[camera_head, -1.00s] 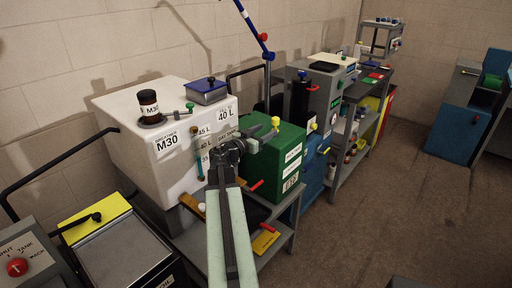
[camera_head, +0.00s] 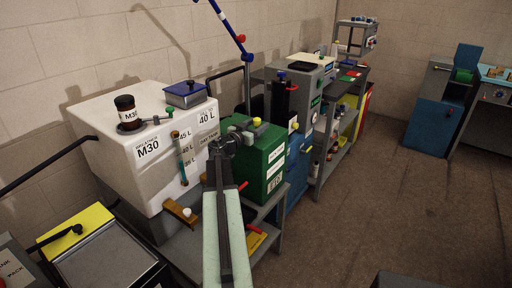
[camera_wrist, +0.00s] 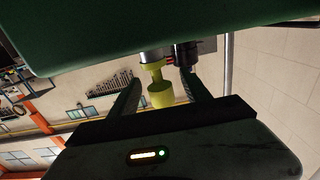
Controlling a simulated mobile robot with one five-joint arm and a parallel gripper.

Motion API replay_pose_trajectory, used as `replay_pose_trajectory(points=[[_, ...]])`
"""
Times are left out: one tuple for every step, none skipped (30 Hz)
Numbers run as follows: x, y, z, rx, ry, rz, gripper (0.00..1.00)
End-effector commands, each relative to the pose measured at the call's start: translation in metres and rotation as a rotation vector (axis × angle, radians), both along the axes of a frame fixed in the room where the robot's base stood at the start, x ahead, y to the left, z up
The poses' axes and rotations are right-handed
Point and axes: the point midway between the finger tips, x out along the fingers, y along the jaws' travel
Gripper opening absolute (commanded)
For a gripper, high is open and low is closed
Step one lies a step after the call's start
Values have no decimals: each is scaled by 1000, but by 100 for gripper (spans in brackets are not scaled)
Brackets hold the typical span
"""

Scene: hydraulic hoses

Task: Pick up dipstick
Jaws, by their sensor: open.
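A yellow knob (camera_head: 256,121) on a short stem shows at the top of the green tank (camera_head: 268,160); it may be the dipstick's handle, but I cannot be sure. In the wrist view a yellow knob (camera_wrist: 160,94) with a narrow neck and a metal collar appears between the two dark fingers. My gripper (camera_wrist: 160,76) is open, with a gap beside the knob. In the head view my gripper (camera_head: 222,143) is in front of the green tank's left edge, below and left of the knob. Its fingertips are hard to make out there.
A white M30 tank (camera_head: 125,165) stands left, with a brown jar (camera_head: 127,110), a green-ended fitting (camera_head: 169,112) and a blue-lidded box (camera_head: 190,95) on top. A grey bench (camera_head: 200,240) is below. The floor on the right (camera_head: 350,220) is mostly clear.

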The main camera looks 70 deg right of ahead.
Motion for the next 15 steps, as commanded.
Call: replay_pose_trajectory(points=[[0,0,0,0,0,0,56],[0,0,0,0,0,0,50],[0,1,0,0,0,0,39],[0,1,0,0,0,0,31],[0,1,0,0,0,0,22],[0,1,0,0,0,0,11],[0,1,0,0,0,0,3],[0,1,0,0,0,0,0],[0,1,0,0,0,0,0],[0,1,0,0,0,0,0],[0,1,0,0,0,0,0],[1,1,0,0,0,0,0],[1,1,0,0,0,0,0],[1,1,0,0,0,0,0],[1,1,0,0,0,0,0]])
